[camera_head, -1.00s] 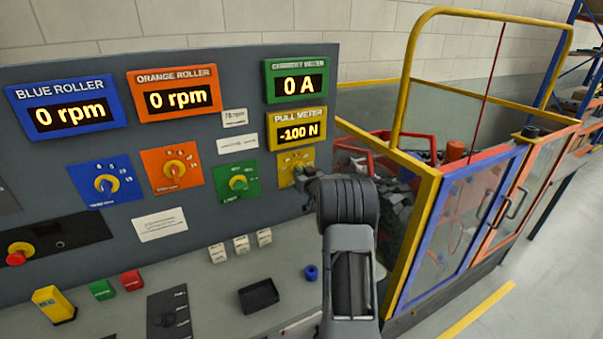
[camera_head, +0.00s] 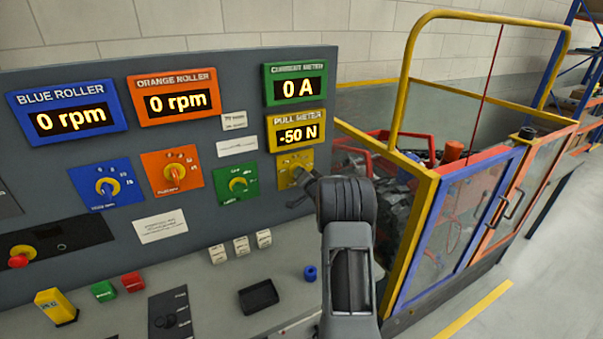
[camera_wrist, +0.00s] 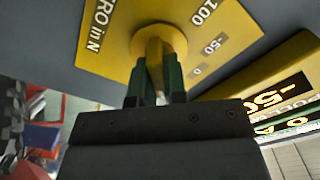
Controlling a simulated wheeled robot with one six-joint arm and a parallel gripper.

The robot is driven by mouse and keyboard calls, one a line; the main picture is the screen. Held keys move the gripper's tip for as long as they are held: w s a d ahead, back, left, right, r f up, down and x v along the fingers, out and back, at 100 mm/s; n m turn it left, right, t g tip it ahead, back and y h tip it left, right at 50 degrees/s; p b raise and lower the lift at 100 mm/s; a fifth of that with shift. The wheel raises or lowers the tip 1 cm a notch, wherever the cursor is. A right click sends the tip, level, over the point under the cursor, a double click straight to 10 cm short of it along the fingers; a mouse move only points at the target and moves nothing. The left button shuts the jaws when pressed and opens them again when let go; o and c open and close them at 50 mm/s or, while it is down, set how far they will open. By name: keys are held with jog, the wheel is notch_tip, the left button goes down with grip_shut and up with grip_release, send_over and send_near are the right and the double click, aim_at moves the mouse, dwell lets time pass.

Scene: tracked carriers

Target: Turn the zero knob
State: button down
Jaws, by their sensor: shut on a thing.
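The zero knob is yellow and sits on a yellow plate (camera_head: 291,165) under the pull meter, on the right of the grey panel. In the wrist view the knob (camera_wrist: 154,42) stands on its yellow plate (camera_wrist: 106,52), with scale marks such as 100, -50 and 0. My gripper (camera_wrist: 155,75) is shut on the knob, one finger on each side of it. In the head view my gripper (camera_head: 303,180) reaches the plate and partly hides the knob. The pull meter (camera_head: 297,131) reads -50 N.
The current meter (camera_head: 295,82) reads 0 A, and both roller displays read 0 rpm. A yellow-railed cage (camera_head: 425,190) stands close on the right. A black tray (camera_head: 259,297) and a blue ring (camera_head: 310,273) lie on the desk below.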

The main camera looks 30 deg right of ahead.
jog(key=m+p, duration=0.1)
jog(key=m, duration=0.5)
jog(key=shift+d+f+p, duration=0.1)
jog(key=shift+p, duration=0.25)
jog(key=shift+m, duration=0.4)
jog(key=c, duration=1.2)
grip_release()
jog(key=shift+o, duration=0.2)
jog(key=shift+s, duration=0.1)
jog(key=s+a+b, duration=0.2)
jog(key=s+b, duration=0.1)
jog(key=s, duration=1)
jog(key=shift+s, duration=0.3)
